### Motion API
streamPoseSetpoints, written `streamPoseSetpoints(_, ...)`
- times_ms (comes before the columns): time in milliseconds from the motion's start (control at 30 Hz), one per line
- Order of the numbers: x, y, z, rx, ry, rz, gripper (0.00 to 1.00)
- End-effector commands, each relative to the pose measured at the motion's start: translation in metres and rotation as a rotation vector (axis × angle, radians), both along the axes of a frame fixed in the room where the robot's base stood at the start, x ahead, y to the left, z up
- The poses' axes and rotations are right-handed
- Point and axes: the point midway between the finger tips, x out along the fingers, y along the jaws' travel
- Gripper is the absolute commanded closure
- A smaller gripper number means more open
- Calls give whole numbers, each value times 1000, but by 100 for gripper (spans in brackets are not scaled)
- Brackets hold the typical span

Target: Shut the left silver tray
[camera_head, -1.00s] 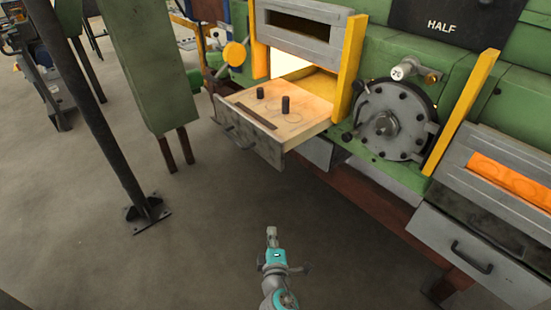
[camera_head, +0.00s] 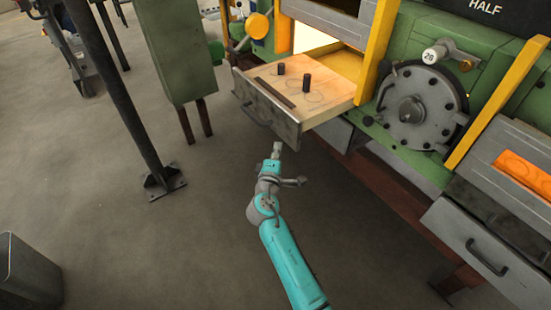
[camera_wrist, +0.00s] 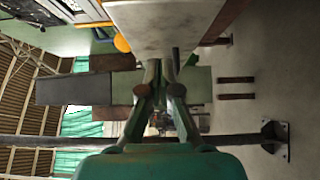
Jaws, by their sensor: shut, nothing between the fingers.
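The left silver tray (camera_head: 267,109) is pulled out from the furnace opening, with a silver front plate and a dark handle (camera_head: 254,115). Two dark pegs (camera_head: 307,83) stand on its lit top. My gripper (camera_head: 276,147) is shut and empty, just in front of the tray's front plate near its lower right part. In the wrist view, a pale flat panel (camera_wrist: 165,28), which looks like the tray front, lies just past the shut fingertips (camera_wrist: 165,54). I cannot tell whether they touch it.
A second silver drawer (camera_head: 480,250) sits at the right, closed. A round bolted hatch (camera_head: 418,112) and yellow posts (camera_head: 377,45) flank the opening. A black slanted post (camera_head: 125,95) and a green cabinet (camera_head: 175,50) stand left. The floor in front is clear.

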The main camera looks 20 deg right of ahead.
Motion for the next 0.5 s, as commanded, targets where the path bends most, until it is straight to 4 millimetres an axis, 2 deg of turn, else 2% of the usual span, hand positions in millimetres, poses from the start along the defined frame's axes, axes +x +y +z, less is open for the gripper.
streamPoseSetpoints(167,29,-16,1,-1,0,-1,100)
streamPoseSetpoints(300,33,-36,0,0,-1,-1,100)
streamPoseSetpoints(500,38,-49,0,0,0,1,100)
